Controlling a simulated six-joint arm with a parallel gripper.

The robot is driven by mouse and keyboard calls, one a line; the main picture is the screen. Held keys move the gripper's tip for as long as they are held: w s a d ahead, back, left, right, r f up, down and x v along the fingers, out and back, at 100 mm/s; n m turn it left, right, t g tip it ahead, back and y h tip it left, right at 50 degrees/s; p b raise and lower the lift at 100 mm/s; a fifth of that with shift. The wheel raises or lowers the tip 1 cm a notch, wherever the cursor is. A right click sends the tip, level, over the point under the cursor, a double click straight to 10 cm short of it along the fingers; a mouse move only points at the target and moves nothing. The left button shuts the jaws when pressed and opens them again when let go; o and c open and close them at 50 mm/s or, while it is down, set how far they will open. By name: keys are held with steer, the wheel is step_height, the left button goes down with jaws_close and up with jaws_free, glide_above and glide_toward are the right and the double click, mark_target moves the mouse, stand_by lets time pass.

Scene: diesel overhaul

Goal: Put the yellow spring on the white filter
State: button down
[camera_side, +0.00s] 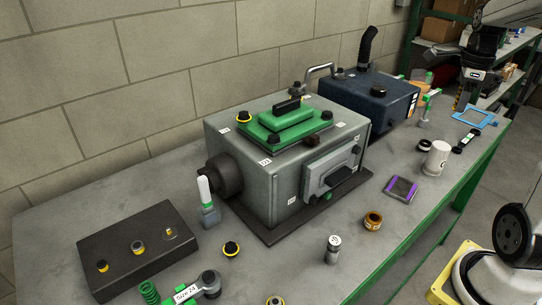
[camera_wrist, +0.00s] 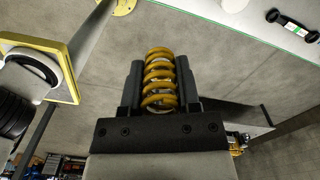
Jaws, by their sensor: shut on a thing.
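The yellow spring (camera_wrist: 160,76) stands between the two dark fingers of my gripper (camera_wrist: 160,70) in the wrist view. My gripper is shut on it. In the side view my gripper (camera_side: 463,95) is at the upper right, above the far end of the bench, with the spring only a small yellow patch. The white filter (camera_side: 437,158) stands upright near the bench's right edge, nearer the side camera than my gripper and apart from the spring. A white object (camera_wrist: 235,4), probably the filter, is cut off at the top of the wrist view.
A blue frame (camera_side: 474,117) lies near the edge.

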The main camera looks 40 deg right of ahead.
steer(key=s+d+f+m, duration=0.1)
steer(key=s+d+f, duration=0.3)
steer(key=s+f, duration=0.1)
steer(key=shift+s+m, duration=0.2)
steer(key=shift+m, duration=0.2)
glide_above(442, 145)
steer(key=s+a, duration=0.1)
step_height(442, 145, down, 8)
steer(key=shift+a+f, duration=0.1)
steer(key=shift+w+d+f, duration=0.25)
steer(key=shift+d+f, duration=0.05)
steer(key=shift+f, duration=0.15)
steer(key=shift+w+d+f, duration=0.25)
steer(key=shift+f, duration=1.7)
steer(key=shift+f, duration=0.15)
